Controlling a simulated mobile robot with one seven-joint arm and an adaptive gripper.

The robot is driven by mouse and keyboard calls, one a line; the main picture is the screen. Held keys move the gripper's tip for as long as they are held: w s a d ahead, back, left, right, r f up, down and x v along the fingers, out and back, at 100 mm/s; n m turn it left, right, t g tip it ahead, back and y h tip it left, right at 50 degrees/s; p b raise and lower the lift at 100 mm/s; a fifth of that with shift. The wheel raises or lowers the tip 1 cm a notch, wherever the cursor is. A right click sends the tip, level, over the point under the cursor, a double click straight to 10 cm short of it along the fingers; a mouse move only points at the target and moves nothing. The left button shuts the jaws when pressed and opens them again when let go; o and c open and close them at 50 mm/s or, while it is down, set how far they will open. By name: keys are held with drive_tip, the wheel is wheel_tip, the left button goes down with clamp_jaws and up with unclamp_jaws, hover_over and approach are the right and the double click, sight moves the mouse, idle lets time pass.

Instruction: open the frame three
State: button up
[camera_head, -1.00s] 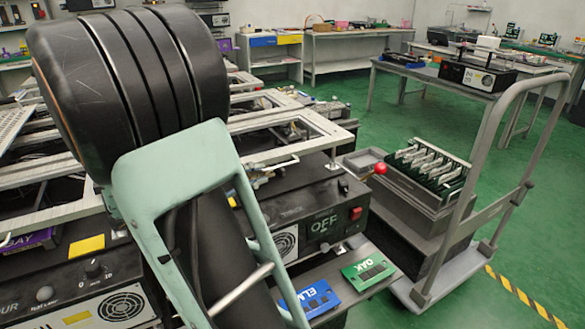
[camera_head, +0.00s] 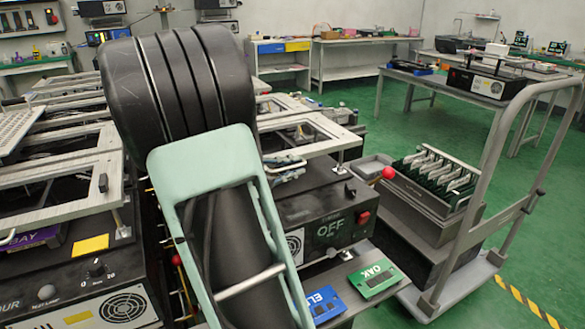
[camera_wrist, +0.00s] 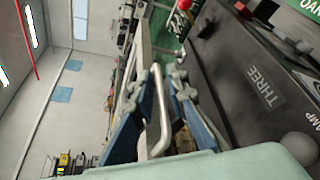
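The box labelled THREE (camera_wrist: 265,88) is black and stands at the right of the wrist view. In the head view, a black box with OFF on its front (camera_head: 328,228) has a pale open frame (camera_head: 318,132) over it, which looks flat. A bent pale metal handle (camera_wrist: 159,95) crosses the middle of the wrist view. My gripper (camera_wrist: 163,88) has blue and grey fingers, one on each side of this handle. The fingers look parted, and I cannot tell whether they touch it. In the head view my arm hides most of the gripper.
A red ball knob (camera_head: 389,172) stands right of the frame, near a trolley (camera_head: 470,243) with a tall rail. Green OAK (camera_head: 377,279) and blue (camera_head: 325,303) plates lie in front. Another framed box (camera_head: 85,285) is at left. Green floor is free at right.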

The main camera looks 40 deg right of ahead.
drive_tip(key=shift+c, duration=0.4)
clamp_jaws()
drive_tip(key=shift+r, duration=0.1)
